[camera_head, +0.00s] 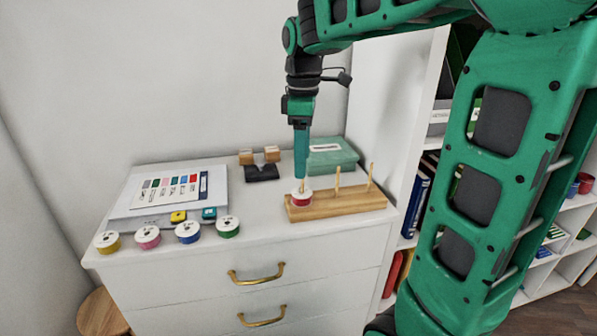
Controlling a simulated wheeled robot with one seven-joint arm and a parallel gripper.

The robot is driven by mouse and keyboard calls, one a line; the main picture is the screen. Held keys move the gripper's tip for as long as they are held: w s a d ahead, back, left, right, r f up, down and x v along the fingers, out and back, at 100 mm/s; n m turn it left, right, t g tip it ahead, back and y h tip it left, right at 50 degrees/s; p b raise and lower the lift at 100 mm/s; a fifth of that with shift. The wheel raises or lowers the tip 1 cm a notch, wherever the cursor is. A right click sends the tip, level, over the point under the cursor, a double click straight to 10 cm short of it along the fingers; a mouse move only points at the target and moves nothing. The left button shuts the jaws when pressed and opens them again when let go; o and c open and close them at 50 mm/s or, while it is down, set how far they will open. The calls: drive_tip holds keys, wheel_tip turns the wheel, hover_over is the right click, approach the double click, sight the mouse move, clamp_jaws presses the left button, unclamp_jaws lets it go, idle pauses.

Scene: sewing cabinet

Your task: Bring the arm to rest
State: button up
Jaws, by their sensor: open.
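My arm reaches in from the upper right, and my gripper (301,177) points straight down over the cabinet top. It is open, seen edge-on, with the fingertips just above a red spool (301,202). The spool sits at the left peg of a wooden peg rack (345,205). Whether the fingertips still touch the spool or peg is too small to tell. The other two pegs of the rack stand bare.
Yellow (107,243), pink (147,238), blue (188,233) and green (228,227) spools line the front of the white cabinet (190,280). A colour chart (178,188), a green box (332,157) and a dark holder with wooden blocks (261,172) lie behind. Shelves (440,105) stand right.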

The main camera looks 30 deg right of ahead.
wheel_tip(320, 180, up, 5)
drive_tip(key=s+d+f+m, duration=0.3)
drive_tip(key=s+f+m, duration=0.5)
drive_tip(key=s, duration=0.4)
drive_tip(key=s+d+f+m, duration=0.3)
drive_tip(key=s+f+m, duration=0.5)
drive_tip(key=s, duration=0.4)
drive_tip(key=shift+m, duration=0.4)
drive_tip(key=shift+r, duration=0.1)
drive_tip(key=shift+w+f, duration=0.25)
drive_tip(key=shift+w, duration=0.35)
